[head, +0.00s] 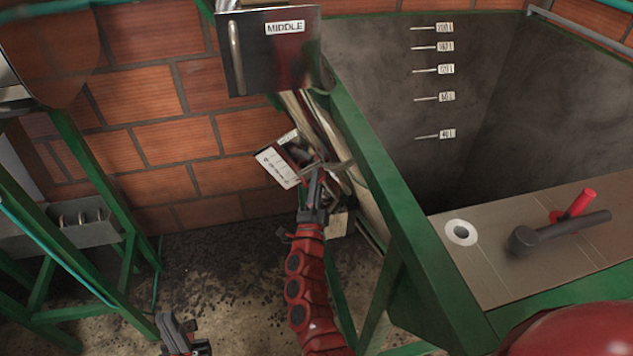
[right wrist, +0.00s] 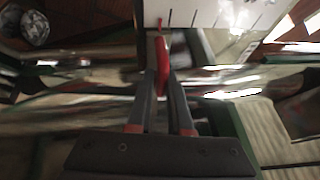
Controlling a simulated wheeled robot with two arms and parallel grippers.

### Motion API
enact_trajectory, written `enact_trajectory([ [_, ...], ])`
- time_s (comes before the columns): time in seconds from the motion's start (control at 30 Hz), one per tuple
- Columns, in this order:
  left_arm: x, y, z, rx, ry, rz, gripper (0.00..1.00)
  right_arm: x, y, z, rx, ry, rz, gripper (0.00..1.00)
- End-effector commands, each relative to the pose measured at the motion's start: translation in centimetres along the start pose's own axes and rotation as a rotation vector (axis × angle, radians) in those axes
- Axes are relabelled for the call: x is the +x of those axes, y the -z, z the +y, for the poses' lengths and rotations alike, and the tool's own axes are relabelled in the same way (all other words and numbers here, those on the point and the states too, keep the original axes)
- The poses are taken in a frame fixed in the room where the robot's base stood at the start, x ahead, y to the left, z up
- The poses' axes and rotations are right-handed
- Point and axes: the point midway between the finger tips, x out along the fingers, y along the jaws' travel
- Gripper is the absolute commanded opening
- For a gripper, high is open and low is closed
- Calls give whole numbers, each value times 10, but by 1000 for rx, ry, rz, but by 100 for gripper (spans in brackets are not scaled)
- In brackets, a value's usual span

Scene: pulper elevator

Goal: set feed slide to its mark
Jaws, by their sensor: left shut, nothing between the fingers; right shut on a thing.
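A white scale plate with dark tick marks (head: 278,167) hangs low beside the hopper's left side, with a small label above it (head: 288,137). In the right wrist view the scale (right wrist: 215,14) is at the top, with a short red line on its left part. My right gripper (head: 317,175) is at the slide just right of the scale. In the right wrist view its fingers are shut on a red slide handle (right wrist: 163,55), close below the red line. Whether the handle lines up exactly with the line I cannot tell. My left gripper (head: 184,336) is shut and empty, low over the floor.
A metal box labelled MIDDLE (head: 270,50) stands above the scale. The green-framed hopper (head: 385,180) with level labels fills the right. A panel with a red-gripped lever (head: 575,205) lies at lower right. A green stand (head: 75,190) is at left; floor between is clear.

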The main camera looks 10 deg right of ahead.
Motion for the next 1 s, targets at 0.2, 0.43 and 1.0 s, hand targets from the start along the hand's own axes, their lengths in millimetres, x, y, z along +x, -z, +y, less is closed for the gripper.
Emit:
enact_trajectory([
  [0.2,0,0,0,0,0,0,0,1,1,-1,-2,3,2,0],
  [0.43,0,0,0,0,0,0,0,1,1,-2,-3,4,3,0],
  [1.0,8,1,0,0,0,0,0,5,1,-24,2,5,6,0],
])
